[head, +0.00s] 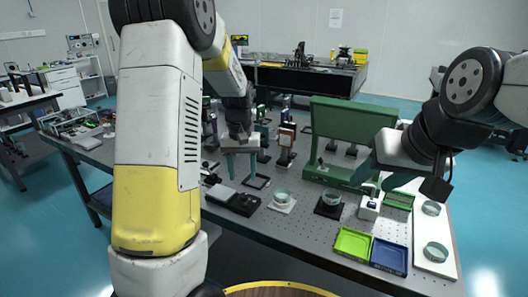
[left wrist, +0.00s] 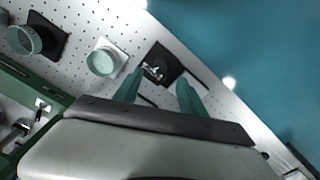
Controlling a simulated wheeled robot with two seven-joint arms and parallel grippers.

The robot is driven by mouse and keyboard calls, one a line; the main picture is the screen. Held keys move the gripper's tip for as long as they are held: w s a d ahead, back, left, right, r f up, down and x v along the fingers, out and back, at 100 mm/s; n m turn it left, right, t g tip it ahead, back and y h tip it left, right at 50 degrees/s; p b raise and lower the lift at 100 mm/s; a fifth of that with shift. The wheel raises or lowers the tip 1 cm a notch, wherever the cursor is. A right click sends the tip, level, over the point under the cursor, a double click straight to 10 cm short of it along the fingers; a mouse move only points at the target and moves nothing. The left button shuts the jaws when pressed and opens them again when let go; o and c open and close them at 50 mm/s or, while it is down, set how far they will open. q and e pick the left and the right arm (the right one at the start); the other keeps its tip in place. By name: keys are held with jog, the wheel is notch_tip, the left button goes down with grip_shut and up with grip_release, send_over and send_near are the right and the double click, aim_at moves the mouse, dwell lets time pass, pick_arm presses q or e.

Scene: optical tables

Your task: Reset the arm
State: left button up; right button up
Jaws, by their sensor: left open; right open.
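My left arm fills the left of the head view. Its gripper (head: 240,174) points down over the optical table (head: 300,235), with its two teal fingers apart and nothing seen between them. In the left wrist view the same gripper (left wrist: 158,92) shows spread fingers, with a black square base (left wrist: 165,62) carrying a small metal part beyond them. My right gripper (head: 372,178) is at the right of the head view, in front of the green frame's right end and close above a small white device (head: 370,206). Its teal fingers are partly hidden by its own body.
A tall green frame (head: 350,122) stands on the table. Glass dishes on a white base (head: 283,207) and a black base (head: 328,209) stand before it. A lime tray (head: 353,243), a blue tray (head: 389,256) and a white board (head: 436,222) with dishes lie right. Several optical mounts stand behind my left gripper.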

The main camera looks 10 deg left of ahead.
pick_arm(q)
jog(key=s+d+r+m+t+h, duration=0.1)
jog(key=s+r+t, duration=0.2)
jog(key=s+r, duration=0.5)
jog(key=s+d+r+t+h, duration=0.1)
jog(key=s+r+t, duration=0.2)
jog(key=s+r, duration=0.5)
jog(key=s, duration=0.7)
jog(key=shift+r+m, duration=0.15)
jog(key=shift+m, duration=0.25)
jog(key=shift+d, duration=0.1)
